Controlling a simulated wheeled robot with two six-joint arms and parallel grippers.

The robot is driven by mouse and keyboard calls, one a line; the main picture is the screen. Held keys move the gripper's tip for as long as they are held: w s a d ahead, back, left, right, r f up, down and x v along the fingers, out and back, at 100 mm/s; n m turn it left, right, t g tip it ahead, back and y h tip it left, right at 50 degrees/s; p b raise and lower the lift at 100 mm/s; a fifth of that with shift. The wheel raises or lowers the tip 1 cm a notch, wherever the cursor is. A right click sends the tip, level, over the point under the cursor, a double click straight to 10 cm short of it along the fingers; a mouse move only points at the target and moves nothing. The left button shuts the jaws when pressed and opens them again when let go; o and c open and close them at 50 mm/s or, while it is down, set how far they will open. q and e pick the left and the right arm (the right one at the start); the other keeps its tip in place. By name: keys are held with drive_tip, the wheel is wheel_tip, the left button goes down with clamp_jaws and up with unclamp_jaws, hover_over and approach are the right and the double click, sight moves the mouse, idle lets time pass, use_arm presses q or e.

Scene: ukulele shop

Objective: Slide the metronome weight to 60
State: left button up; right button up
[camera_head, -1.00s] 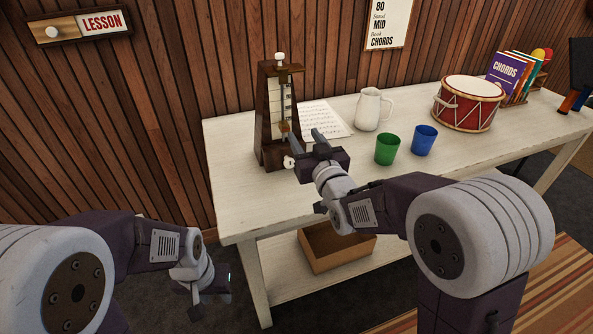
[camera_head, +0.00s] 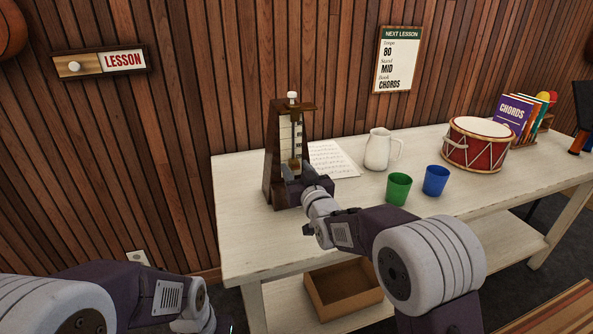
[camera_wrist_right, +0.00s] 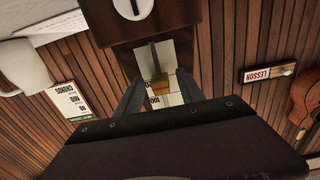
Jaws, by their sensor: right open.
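The dark wooden metronome (camera_head: 272,172) stands upright at the left end of the table, with a pale scale strip up its front. A tan-brown block, seemingly the weight (camera_head: 295,167), sits low on the scale. It also shows in the right wrist view (camera_wrist_right: 160,89), in line with the gap between my fingers. My right gripper (camera_wrist_right: 157,90) is open at the metronome's front, its fingers either side of the scale; whether they touch the weight I cannot tell. In the head view the right gripper (camera_head: 299,174) partly hides the metronome's lower front. My left gripper is below the frame.
Sheet music (camera_head: 330,160), a white jug (camera_head: 378,150), green cup (camera_head: 398,189), blue cup (camera_head: 435,180) and red drum (camera_head: 473,150) stand right of the metronome. A wall card (camera_head: 397,62) reads tempo 80. An open box (camera_head: 342,295) sits on the lower shelf.

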drive_tip(key=shift+c, duration=0.3)
clamp_jaws()
idle(1.1)
